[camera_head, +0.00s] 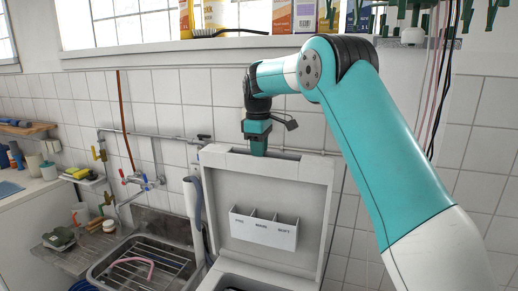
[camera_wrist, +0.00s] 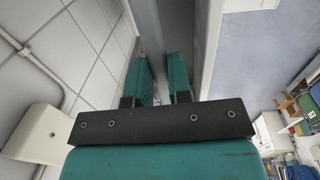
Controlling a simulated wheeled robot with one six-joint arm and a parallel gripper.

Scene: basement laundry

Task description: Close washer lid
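The washer lid (camera_head: 225,184) stands open and upright in the head view, with its inner side and a three-part dispenser (camera_head: 263,229) facing me. My gripper (camera_head: 258,149) points down at the middle of the lid's top edge. I cannot tell whether it touches the lid. In the wrist view my gripper (camera_wrist: 161,78) shows two teal fingers with a gap between them and nothing clearly held. A pale upright panel, likely the lid (camera_wrist: 207,45), runs close beside the right finger. The washer opening (camera_head: 235,284) is mostly cut off at the bottom.
A tiled wall (camera_head: 483,100) with a pipe stands close behind the lid. A sink (camera_head: 150,262) with a rack and a tap (camera_head: 141,181) are to the left. Boxes (camera_head: 284,16) stand on the window sill above. Green tools hang at the upper right.

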